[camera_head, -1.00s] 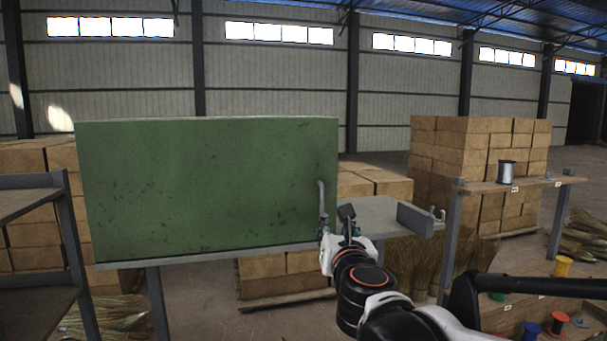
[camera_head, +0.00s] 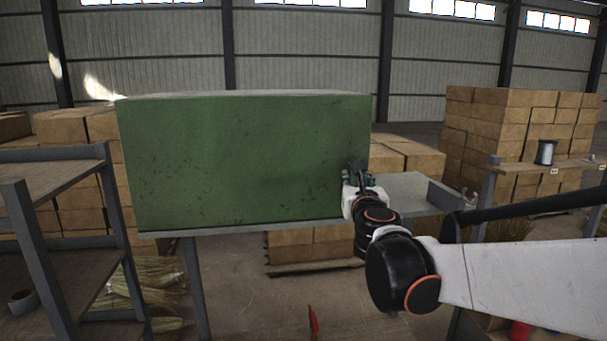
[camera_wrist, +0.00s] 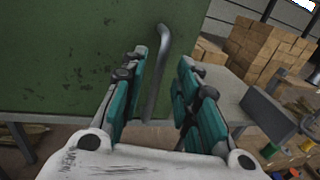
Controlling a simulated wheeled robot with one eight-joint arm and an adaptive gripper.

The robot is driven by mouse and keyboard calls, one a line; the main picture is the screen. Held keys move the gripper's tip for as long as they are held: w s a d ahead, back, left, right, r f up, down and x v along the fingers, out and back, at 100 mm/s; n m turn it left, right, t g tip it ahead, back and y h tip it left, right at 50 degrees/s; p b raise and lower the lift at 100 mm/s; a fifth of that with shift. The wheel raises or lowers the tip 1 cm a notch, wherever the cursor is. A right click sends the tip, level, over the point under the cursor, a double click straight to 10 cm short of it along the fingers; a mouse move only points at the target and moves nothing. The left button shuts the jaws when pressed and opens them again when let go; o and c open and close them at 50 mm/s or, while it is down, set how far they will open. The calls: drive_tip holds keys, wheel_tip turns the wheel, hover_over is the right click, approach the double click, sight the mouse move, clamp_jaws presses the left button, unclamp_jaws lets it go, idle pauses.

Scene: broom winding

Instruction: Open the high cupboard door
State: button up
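The high cupboard is a green box on a grey stand, and its closed green door (camera_head: 235,160) faces me in the head view. The door also fills the upper left of the wrist view (camera_wrist: 70,50). A grey metal bar handle (camera_wrist: 160,75) runs upright near the door's right edge. My gripper (camera_head: 357,172) is at the door's lower right in the head view, where it hides the handle. In the wrist view my gripper (camera_wrist: 162,80) is open, with teal pads on both sides of the handle. The handle is nearer the left finger, and I cannot tell whether they touch.
A grey shelf (camera_head: 85,160) stands at the left front. A grey side table (camera_head: 415,190) adjoins the cupboard on the right. Stacked cardboard boxes (camera_head: 510,125) stand behind. A wooden bench with a metal spool (camera_head: 545,152) is at the right. Floor shows below the cupboard.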

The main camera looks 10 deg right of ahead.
sight(353, 178)
drive_tip(key=shift+w+d+p, duration=0.2)
drive_tip(key=shift+w+d, duration=0.05)
drive_tip(key=shift+w, duration=0.9)
drive_tip(key=shift+w+d+p, duration=0.2)
drive_tip(key=shift+w, duration=0.9)
clamp_jaws()
